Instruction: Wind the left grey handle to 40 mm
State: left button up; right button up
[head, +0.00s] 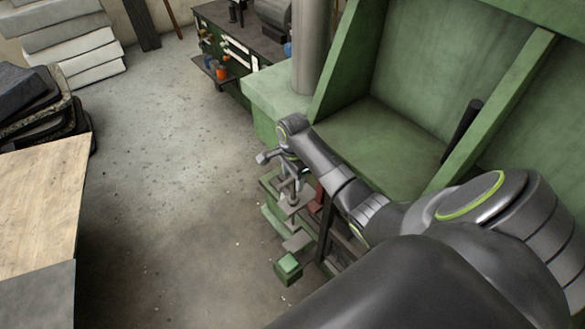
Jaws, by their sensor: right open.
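The green sheet-roll machine (276,92) stands right of centre. At its near end, a small grey fitting with a shaft (293,199) sits among brackets; I cannot tell for certain that it is the left grey handle. My right arm reaches in from the right. Its gripper (287,178) points down just above this fitting. The jaws are open, small and partly hidden by the wrist, and I cannot tell whether they are around the handle or beside it. No millimetre scale is readable. My left gripper is out of view.
A green block (288,268) sticks out low at the machine's near end. A wooden table (40,200) stands at the left, with dark stacked sacks (40,105) behind it. A workbench (240,50) stands at the back. The concrete floor (180,190) between is clear.

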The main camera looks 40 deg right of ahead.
notch_tip(320, 180, up, 10)
dwell(0.6)
dwell(0.4)
